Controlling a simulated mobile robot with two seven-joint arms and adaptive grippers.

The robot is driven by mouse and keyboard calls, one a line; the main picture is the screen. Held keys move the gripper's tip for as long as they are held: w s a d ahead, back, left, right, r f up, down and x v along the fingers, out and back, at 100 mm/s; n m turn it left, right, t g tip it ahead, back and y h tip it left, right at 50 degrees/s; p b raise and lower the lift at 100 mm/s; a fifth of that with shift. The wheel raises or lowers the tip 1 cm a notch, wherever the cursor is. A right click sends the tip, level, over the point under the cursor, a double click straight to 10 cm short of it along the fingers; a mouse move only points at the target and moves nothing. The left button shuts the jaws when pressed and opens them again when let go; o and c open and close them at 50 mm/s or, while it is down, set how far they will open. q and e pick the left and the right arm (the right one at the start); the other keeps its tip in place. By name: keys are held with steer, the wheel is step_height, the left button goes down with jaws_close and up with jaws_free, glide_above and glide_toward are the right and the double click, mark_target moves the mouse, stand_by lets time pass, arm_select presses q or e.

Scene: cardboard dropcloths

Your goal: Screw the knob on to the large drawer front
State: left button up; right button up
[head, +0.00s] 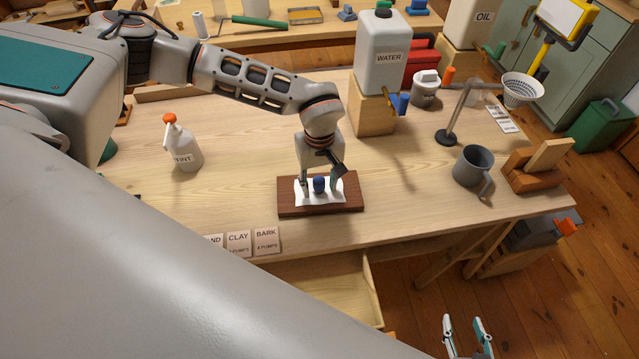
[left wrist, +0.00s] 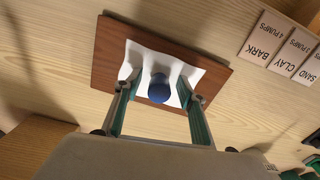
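A small blue knob (head: 319,184) sits on a white, wavy-looking piece (head: 335,197) on a dark brown board (head: 290,209) on the table. In the left wrist view the knob (left wrist: 159,88) is between the fingers of my left gripper (left wrist: 162,100), with gaps on both sides. My left gripper (head: 319,183) is open and points down at the board. My right gripper (head: 468,336) is open and empty, low in front of the table. A wooden drawer (head: 320,285) stands pulled out under the table; my arm hides most of its front.
Label cards (head: 239,242) lie at the table's front edge. A spray bottle (head: 183,145) stands left, and a water jug (head: 383,52) on a wooden block (head: 374,117) behind. A grey mug (head: 474,167) and a wooden block stand (head: 536,170) are at right. The table between board and mug is clear.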

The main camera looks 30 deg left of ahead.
arm_select(q)
step_height(320, 180, up, 12)
stand_by(0.6)
steer(key=shift+s, duration=0.1)
